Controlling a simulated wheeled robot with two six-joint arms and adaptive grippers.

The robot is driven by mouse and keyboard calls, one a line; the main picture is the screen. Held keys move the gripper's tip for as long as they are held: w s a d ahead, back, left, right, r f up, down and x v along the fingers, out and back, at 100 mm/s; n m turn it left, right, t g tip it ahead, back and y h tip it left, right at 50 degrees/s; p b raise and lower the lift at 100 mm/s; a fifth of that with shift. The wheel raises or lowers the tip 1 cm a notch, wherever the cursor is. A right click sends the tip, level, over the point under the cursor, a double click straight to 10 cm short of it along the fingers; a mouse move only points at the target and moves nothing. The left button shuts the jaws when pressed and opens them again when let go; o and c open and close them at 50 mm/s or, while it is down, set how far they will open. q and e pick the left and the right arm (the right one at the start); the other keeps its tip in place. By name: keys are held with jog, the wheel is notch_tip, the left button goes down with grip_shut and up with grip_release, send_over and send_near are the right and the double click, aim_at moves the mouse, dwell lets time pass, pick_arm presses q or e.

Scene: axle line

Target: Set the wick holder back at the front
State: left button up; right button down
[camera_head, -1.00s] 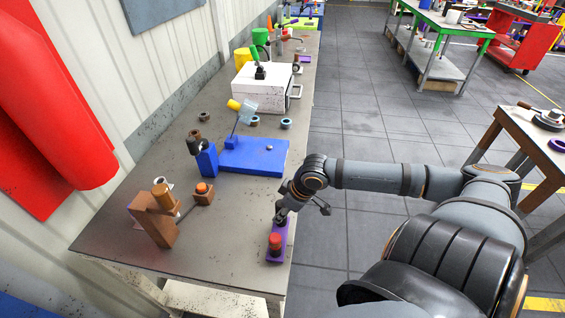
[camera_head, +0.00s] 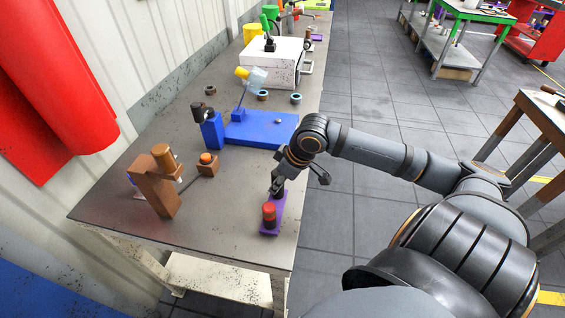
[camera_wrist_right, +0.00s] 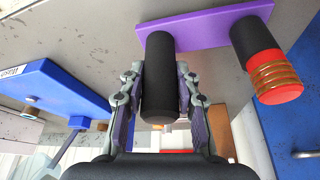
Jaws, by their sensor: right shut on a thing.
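The piece that I take for the wick holder (camera_head: 272,227) is a purple flat bar near the table's right edge. It carries a black post with a red top (camera_head: 269,212) at its near end. My right gripper (camera_head: 278,188) is at its far end. In the right wrist view the fingers are shut around a plain black post (camera_wrist_right: 160,80) standing on the purple bar (camera_wrist_right: 205,24). The second post, with red and copper bands (camera_wrist_right: 275,78), is beside the fingers. I cannot tell whether the bar touches the table. My left gripper is not in view.
A brown block (camera_head: 154,190) with a cylinder and a small brown block with an orange top (camera_head: 207,164) stand to the left. A blue plate (camera_head: 262,128) lies behind. A white box (camera_head: 272,64) is farther back. The table (camera_head: 225,215) between is bare.

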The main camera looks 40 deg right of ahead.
jog(key=shift+w+a+f+b, duration=0.2)
jog(key=shift+w+a+b, duration=0.6)
jog(key=shift+b, duration=0.75)
jog(key=shift+w+a+r+b, duration=0.15)
jog(key=shift+w+a+b, duration=0.25)
jog(key=shift+w+a, duration=0.1)
jog(key=shift+w+a+r, duration=0.1)
jog(key=shift+w+a, duration=0.35)
jog(key=shift+w, duration=0.2)
jog(key=shift+f, duration=0.6)
jog(key=c, duration=0.9)
grip_release()
jog(key=shift+o, duration=0.2)
jog(key=v, duration=1.2)
jog(key=shift+d, duration=0.1)
